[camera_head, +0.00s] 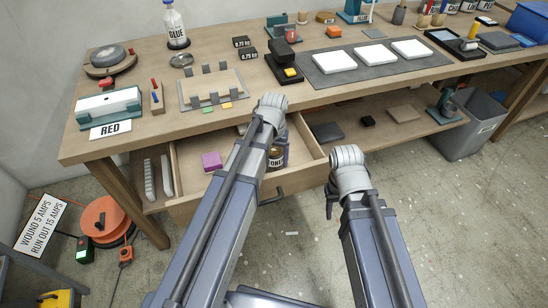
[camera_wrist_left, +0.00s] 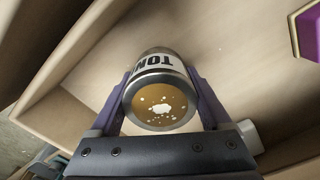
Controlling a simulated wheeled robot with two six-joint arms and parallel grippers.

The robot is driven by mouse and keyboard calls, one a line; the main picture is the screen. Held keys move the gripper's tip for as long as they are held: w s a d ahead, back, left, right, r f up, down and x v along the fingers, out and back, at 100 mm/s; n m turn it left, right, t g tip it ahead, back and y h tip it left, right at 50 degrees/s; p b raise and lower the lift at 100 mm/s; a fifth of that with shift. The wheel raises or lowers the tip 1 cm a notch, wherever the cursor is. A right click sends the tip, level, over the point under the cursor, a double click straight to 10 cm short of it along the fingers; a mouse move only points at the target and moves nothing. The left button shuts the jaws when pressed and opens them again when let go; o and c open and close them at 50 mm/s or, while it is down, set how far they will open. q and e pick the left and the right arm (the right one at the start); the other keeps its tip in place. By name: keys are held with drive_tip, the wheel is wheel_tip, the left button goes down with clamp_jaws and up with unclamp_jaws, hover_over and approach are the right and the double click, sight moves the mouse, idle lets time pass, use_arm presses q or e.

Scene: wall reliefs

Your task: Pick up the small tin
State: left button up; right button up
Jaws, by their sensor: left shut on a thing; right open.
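The small tin (camera_wrist_left: 162,100) is a metal cylinder with a white label whose visible letters read "TON". In the left wrist view its brown end with white specks faces the camera. My left gripper (camera_wrist_left: 163,88) is shut on it, one finger on each side. In the head view the tin (camera_head: 277,156) shows partly behind my left arm, over the open drawer (camera_head: 190,160). I cannot tell if it still touches the drawer floor. My right gripper (camera_head: 330,203) is open to the right of the drawer, mostly hidden by its own wrist.
A purple block (camera_head: 211,161) lies in the drawer, left of my left arm. The workbench top (camera_head: 140,140) above holds a red-labelled fixture (camera_head: 110,106), a glue bottle (camera_head: 176,25) and white tiles (camera_head: 334,61). A grey bin (camera_head: 470,125) stands right; the floor in front is mostly clear.

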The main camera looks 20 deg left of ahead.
sight(274, 150)
use_arm(q)
wheel_tip(274, 150, up, 10)
drive_tip(key=p, duration=0.9)
drive_tip(key=shift+f, duration=0.2)
